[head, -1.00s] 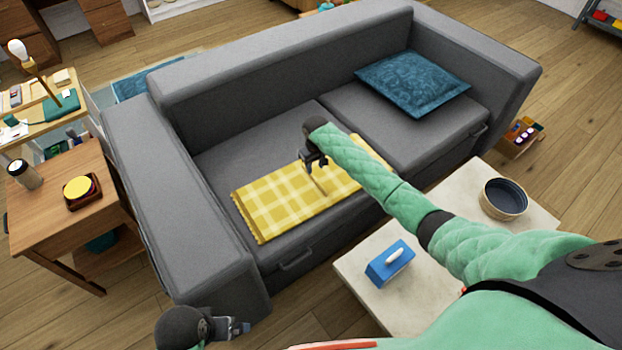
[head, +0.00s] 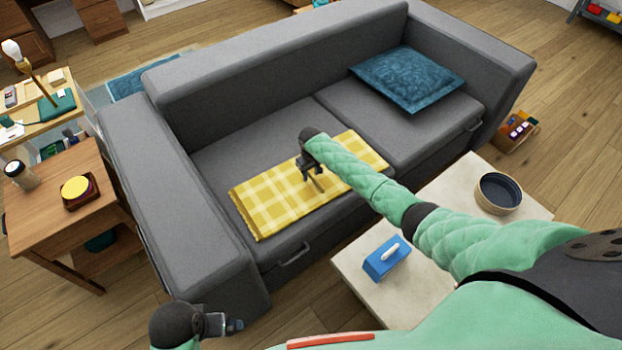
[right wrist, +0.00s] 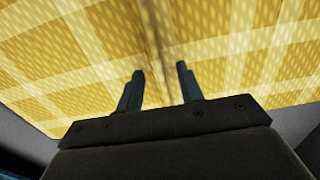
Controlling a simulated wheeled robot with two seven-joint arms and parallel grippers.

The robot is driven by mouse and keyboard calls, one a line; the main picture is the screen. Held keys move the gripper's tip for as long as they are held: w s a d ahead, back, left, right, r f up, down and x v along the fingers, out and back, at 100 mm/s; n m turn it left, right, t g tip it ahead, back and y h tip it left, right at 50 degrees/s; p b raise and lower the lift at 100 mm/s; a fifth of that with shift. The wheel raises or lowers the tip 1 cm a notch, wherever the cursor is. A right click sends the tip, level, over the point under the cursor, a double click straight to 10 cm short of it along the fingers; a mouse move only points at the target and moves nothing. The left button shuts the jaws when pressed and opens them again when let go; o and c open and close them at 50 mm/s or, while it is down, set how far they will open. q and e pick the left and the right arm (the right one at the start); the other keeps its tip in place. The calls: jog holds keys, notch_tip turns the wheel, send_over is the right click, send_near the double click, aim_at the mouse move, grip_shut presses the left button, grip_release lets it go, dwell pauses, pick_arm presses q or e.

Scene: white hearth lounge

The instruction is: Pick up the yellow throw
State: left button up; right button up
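The yellow checked throw (head: 270,203) lies folded flat on the left seat of the grey sofa, along its front edge. My right gripper (head: 315,182) is over the throw, right of its middle, pointing down. In the right wrist view the throw (right wrist: 235,50) fills most of the picture, with a dark crease or ridge running up the middle. My right fingers (right wrist: 160,72) stand apart with that line between them; I cannot tell whether they touch the cloth. My left gripper (head: 229,326) is low at the left, away from the throw; its fingers are too small to read.
The grey sofa (head: 235,134) has a teal cushion (head: 408,78) on its right seat. A wooden side table (head: 45,215) stands left.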

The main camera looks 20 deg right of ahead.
grip_shut()
jog(key=shift+r, duration=0.1)
